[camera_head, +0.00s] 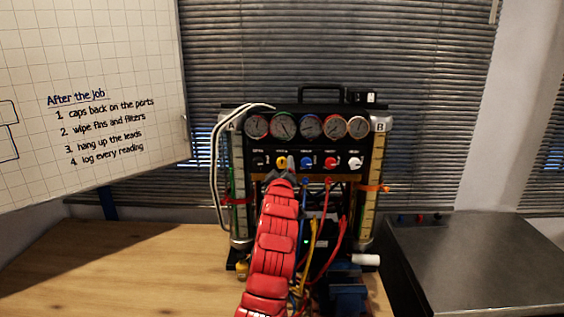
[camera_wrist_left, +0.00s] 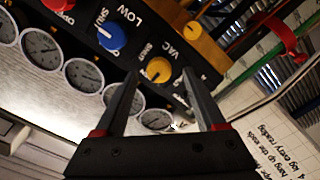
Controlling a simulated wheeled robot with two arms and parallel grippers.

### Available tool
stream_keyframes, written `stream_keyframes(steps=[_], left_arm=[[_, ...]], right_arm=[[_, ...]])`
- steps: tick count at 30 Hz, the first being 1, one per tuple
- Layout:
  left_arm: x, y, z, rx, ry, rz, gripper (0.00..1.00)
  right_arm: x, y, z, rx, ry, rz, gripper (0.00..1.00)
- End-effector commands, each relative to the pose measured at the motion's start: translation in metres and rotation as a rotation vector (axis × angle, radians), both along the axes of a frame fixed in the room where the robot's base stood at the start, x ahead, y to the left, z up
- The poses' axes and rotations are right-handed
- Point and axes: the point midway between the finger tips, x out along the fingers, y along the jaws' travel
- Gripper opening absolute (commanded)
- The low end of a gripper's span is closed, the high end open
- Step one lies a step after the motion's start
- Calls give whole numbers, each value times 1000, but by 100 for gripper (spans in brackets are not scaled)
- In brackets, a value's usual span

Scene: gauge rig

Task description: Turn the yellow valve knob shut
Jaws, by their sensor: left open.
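The yellow valve knob (camera_head: 282,161) is on the black panel of the gauge rig, in the row below the gauges. In the left wrist view the yellow knob (camera_wrist_left: 158,69) has a pointer mark and sits by the label VAC. My left gripper (camera_head: 280,174) is just below and in front of the knob in the head view. In the left wrist view the open fingers of my left gripper (camera_wrist_left: 160,76) have their tips on either side of the knob. I cannot tell whether they touch it. My right gripper is not in view.
A blue knob (camera_wrist_left: 112,36) and a red knob (camera_head: 330,162) are in the same row. Round gauges (camera_head: 311,126) sit above. Coloured hoses (camera_head: 342,238) hang below the panel. The wooden bench (camera_head: 110,265) is clear at left; a grey metal surface (camera_head: 480,262) is at right.

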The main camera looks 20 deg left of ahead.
Motion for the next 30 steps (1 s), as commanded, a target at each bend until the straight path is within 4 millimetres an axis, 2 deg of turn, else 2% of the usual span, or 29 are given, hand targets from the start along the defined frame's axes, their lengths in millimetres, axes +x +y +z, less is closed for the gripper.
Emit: stream_keyframes(steps=[7, 19, 30], left_arm=[[21, 5, 2, 0, -1, 0, 72], [25, 7, 0, 0, -1, -1, 72], [25, 7, 1, 0, -1, -1, 5]], right_arm=[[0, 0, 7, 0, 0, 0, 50], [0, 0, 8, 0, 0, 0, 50], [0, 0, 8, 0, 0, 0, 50]])
